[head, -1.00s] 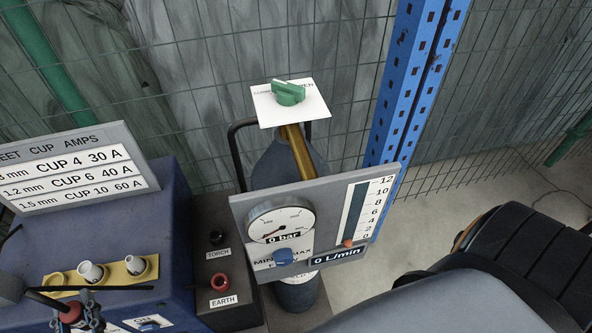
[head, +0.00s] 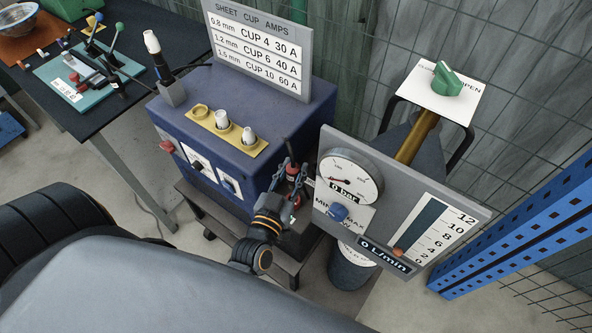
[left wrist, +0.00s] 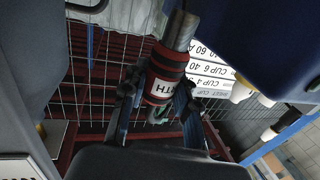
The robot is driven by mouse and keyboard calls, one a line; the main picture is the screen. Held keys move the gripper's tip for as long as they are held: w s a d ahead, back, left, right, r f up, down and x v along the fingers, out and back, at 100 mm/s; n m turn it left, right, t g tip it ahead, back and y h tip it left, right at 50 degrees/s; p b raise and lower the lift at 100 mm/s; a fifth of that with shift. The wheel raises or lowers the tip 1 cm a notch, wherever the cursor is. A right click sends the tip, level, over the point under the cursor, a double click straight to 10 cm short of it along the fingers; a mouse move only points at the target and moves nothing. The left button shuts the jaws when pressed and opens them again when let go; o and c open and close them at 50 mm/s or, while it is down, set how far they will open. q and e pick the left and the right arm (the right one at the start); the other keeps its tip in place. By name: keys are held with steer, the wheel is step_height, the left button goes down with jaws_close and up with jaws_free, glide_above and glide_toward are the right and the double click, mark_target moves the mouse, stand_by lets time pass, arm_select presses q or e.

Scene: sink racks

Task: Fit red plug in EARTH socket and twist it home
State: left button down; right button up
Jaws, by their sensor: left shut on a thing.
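My left gripper (head: 290,182) is shut on the red plug (head: 292,171), beside the right end of the blue welding machine (head: 250,95) and over the dark socket panel. In the left wrist view, the plug (left wrist: 163,86) is a red and black barrel between both fingers (left wrist: 158,100), with part of its lettering showing. Its bare metal pin (left wrist: 181,30) sticks out and is tilted in the picture. The EARTH socket is hidden behind my gripper and arm in the head view. My right gripper is not in view.
The gauge board (head: 400,205) stands close to the right of my gripper, in front of a gas bottle (head: 352,270). A yellow cup strip (head: 225,133) lies on the machine. A blue post (head: 520,225) stands at right, and a dark bench (head: 130,60) at left.

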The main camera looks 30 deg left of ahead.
mark_target(293, 184)
arm_select(q)
steer(key=shift+w+a+f, duration=0.25)
steer(key=shift+w+f, duration=0.05)
steer(key=shift+f, duration=0.15)
steer(key=shift+w+a+f, duration=0.2)
steer(key=shift+w+f, duration=0.05)
steer(key=shift+f, duration=0.15)
steer(key=shift+d, duration=0.1)
steer(key=shift+p, duration=0.3)
step_height(293, 184, down, 6)
steer(key=b, duration=0.4)
steer(key=shift+r, duration=0.2)
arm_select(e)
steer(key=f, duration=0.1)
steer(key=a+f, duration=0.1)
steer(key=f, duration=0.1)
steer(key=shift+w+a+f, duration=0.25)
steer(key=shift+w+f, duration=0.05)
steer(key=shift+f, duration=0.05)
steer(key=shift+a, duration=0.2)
arm_select(q)
steer(key=shift+p, duration=0.5)
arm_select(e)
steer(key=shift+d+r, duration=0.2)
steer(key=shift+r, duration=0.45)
